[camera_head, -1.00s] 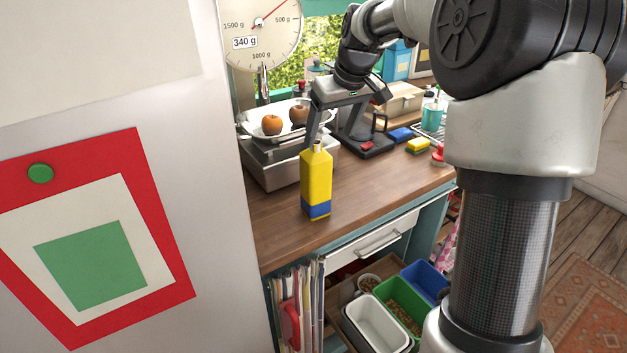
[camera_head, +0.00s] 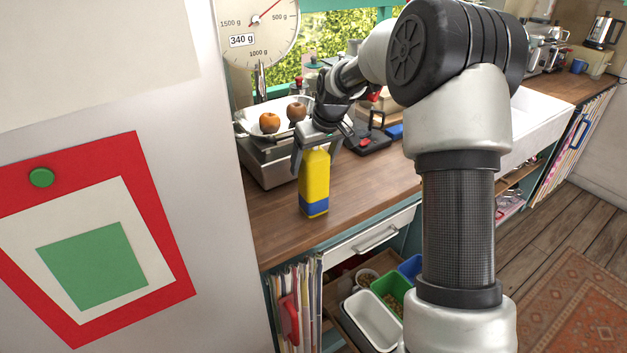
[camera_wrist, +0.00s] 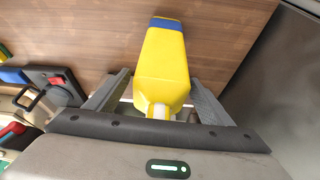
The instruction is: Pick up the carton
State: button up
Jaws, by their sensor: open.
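The carton (camera_head: 314,182) is yellow with a blue band near its base. It stands upright on the wooden counter, near the front edge. In the wrist view the carton (camera_wrist: 162,68) lies between the two fingers of my gripper (camera_wrist: 157,90), its white cap toward the palm. A gap shows beside the carton on each side, so the fingers are open around its upper part. In the head view my gripper (camera_head: 318,155) is at the carton's top, and the far finger is partly hidden.
A scale (camera_head: 270,165) with two round fruits in its pan stands behind the carton. A black device (camera_head: 372,140) stands to the right. A pale wall panel (camera_head: 215,230) closes off the left. The counter (camera_head: 275,235) in front of the carton is clear.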

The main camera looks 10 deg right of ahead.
jog(key=c, duration=1.4)
jog(key=shift+r, duration=0.15)
notch_tip(320, 180, up, 10)
jog(key=shift+f, duration=0.1)
